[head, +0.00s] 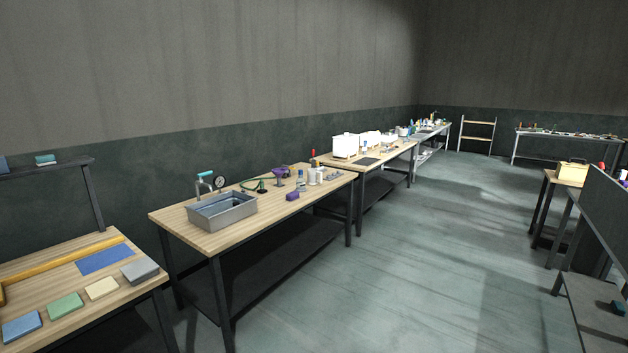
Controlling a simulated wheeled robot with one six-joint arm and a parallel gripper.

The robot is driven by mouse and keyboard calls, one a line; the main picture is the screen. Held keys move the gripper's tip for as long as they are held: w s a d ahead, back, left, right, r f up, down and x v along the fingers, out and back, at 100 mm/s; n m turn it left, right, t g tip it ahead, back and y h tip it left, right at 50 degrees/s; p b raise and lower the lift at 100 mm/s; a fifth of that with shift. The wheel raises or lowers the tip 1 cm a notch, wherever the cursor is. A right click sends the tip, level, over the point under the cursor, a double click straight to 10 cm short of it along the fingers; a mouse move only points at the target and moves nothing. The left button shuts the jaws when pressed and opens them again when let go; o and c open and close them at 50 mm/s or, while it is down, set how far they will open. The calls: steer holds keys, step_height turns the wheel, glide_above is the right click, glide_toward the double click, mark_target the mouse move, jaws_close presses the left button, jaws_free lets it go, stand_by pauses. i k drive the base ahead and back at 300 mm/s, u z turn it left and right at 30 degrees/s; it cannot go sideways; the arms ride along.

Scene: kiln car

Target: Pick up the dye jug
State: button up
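I cannot make out a thing that is surely the dye jug; the far items are too small to tell apart. On the second wooden table (180,222) stand a metal basin (222,214), a purple funnel-like thing (280,172), a purple block (292,196) and small white and clear bottles (301,180). Large white containers (346,145) stand on the table behind it. Small bottles and vessels (405,130) stand on the far bench. My gripper is not in view.
Open floor (430,240) runs down the middle. A wooden box (572,172) sits on a table at right, beside dark panels (606,215). A rack (478,134) stands at the back.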

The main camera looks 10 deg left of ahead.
mark_target(312, 174)
steer(key=u, duration=0.55)
steer(key=i, duration=1.9)
steer(key=z, duration=0.55)
steer(key=i, duration=2.35)
steer(key=u, duration=1)
steer(key=i, duration=1.1)
steer(key=u, duration=0.45)
